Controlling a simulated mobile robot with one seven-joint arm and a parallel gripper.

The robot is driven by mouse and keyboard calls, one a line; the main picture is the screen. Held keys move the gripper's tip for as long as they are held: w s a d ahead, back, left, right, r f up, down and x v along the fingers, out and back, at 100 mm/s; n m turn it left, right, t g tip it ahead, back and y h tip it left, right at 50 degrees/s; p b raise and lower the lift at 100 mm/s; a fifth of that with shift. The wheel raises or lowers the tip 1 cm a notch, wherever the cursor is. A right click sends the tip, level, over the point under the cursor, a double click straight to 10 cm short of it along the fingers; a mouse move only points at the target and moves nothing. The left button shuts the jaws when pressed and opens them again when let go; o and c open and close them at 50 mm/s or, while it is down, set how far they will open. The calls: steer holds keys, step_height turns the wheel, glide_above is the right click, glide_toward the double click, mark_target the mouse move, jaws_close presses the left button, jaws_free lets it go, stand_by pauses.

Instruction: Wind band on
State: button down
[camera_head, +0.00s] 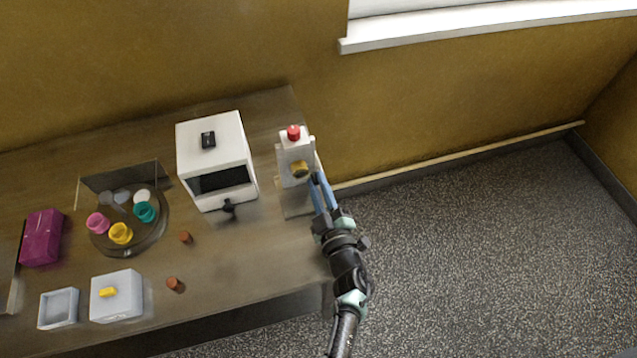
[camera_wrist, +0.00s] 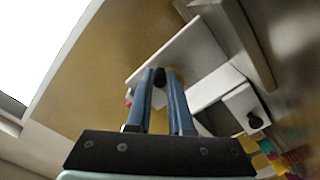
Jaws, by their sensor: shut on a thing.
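A white upright unit (camera_head: 294,152) stands at the right end of the table, with a red button (camera_head: 293,132) on top and a brass-coloured round knob (camera_head: 300,169) on its front. My gripper (camera_head: 317,180) reaches up to this knob from the lower right. In the wrist view my blue fingers (camera_wrist: 160,80) are shut on a small dark handle (camera_wrist: 159,77) in front of the brass-coloured part. The fingers hide part of the knob. The band named in the task cannot be made out.
A white box machine (camera_head: 215,160) with a dark opening stands left of the unit. A round dark tray (camera_head: 125,240) holds several coloured cups. A magenta block (camera_head: 42,238), a grey lidded box (camera_head: 116,302), an open grey tray (camera_head: 58,309) and two small brown cylinders (camera_head: 186,238) are also on the table.

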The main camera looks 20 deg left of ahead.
stand_by(0.3)
steer(key=c, duration=0.8)
jaws_free()
steer(key=shift+s+d, duration=0.1)
steer(key=v, duration=1.2)
steer(key=shift+s+d+p, duration=0.2)
steer(key=shift+s+p, duration=0.15)
